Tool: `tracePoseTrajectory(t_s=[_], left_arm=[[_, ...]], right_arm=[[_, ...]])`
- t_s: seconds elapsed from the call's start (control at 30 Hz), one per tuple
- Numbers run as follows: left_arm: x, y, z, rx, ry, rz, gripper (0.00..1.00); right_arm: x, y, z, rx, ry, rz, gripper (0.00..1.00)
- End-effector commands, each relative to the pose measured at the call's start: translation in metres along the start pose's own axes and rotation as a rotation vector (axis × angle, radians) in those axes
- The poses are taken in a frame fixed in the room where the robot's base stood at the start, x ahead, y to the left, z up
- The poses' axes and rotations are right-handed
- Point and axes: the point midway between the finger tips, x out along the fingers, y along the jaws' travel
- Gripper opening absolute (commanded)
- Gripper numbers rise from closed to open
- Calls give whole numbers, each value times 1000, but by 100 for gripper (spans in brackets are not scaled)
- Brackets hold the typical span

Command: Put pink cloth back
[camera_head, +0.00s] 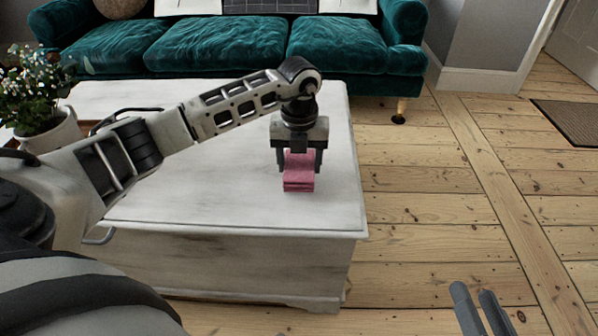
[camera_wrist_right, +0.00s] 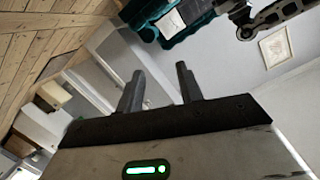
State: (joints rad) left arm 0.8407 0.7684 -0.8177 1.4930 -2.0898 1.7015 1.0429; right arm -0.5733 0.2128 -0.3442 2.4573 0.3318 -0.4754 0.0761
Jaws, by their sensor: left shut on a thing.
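The pink cloth (camera_head: 299,184) is a small folded stack over the right part of the white chest-like table (camera_head: 215,200). My left gripper (camera_head: 299,168) points down from above and is shut on the cloth, with a finger at each side. I cannot tell whether the cloth's underside touches the table top. My right gripper (camera_head: 480,308) shows at the bottom right of the head view, over the floor and away from the table. In the right wrist view its two fingers (camera_wrist_right: 160,88) stand apart with nothing between them.
A potted plant (camera_head: 40,100) with white flowers stands at the table's left end. A teal sofa (camera_head: 220,45) is behind the table. The table top around the cloth is clear. Bare floorboards (camera_head: 440,200) lie to the right, with a dark mat (camera_head: 570,122) further off.

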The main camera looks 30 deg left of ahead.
Motion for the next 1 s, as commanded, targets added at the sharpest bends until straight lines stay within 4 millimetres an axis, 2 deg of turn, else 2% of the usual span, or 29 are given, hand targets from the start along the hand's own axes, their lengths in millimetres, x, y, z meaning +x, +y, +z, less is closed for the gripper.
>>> tracePoseTrajectory(t_s=[0.03, 0.13, 0.3, 0.5, 0.53, 0.6, 0.87, 1.0], left_arm=[[13, 1, -1, 0, 3, 3, 38], [24, 1, -1, 0, 2, 3, 38], [23, 1, -1, 1, 0, 2, 38], [27, 1, -1, 0, 1, 2, 38], [27, 1, -1, 0, 1, 2, 62], [26, 1, -1, 0, 1, 2, 81], [26, 1, -1, 0, 1, 2, 81], [16, 1, 0, 0, 0, 2, 81]], right_arm=[[1, 1, 4, 10, 5, -6, 36], [1, -1, 3, 26, 13, -16, 36], [0, -4, -8, 30, 36, -24, 36], [2, -4, -8, 33, 43, -25, 36], [2, -4, -8, 34, 43, -26, 36], [2, -4, -9, 35, 43, -26, 36], [2, -4, -8, 35, 40, -25, 36], [1, -4, -10, 27, 36, -20, 36]])
